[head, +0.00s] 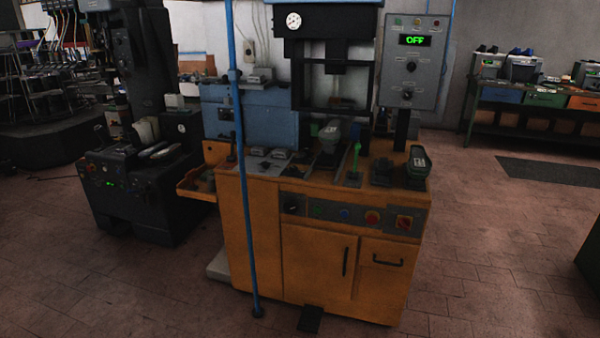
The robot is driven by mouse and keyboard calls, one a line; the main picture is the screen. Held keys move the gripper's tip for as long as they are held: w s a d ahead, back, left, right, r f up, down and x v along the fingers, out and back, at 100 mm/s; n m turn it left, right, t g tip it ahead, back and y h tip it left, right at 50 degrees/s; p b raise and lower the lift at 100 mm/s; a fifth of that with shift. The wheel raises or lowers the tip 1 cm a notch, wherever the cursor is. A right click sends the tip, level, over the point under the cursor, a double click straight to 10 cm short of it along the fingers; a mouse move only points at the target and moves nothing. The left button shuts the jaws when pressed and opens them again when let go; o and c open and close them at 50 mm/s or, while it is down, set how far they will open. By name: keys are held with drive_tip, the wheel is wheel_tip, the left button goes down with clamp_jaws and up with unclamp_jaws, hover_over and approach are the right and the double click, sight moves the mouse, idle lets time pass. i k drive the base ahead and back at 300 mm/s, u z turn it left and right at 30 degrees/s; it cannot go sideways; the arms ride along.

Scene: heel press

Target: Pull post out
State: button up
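An orange heel press cabinet (265,230) stands in the middle of the head view. On its top, below the press head, is a grey, shoe-shaped piece on a dark mount (328,140). To its right is an upright green lever (356,158). Further right, another grey-topped, shoe-shaped piece (418,160) sits on a dark support near the right edge. I cannot tell which of these parts is the post. My gripper is not in view.
A thin blue pole (240,170) runs to the floor before the cabinet's left side. A dark pedal (310,319) lies at its base. A control box (411,60) reading OFF stands above. A black machine (135,185) is left. Floor at right (500,240) is clear.

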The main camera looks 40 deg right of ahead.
sight(331, 155)
drive_tip(key=z, duration=0.8)
drive_tip(key=k, duration=0.15)
drive_tip(key=u, duration=2.2)
drive_tip(key=k, duration=1.35)
drive_tip(key=z, duration=0.7)
drive_tip(key=i, duration=1.45)
drive_tip(key=z, duration=0.1)
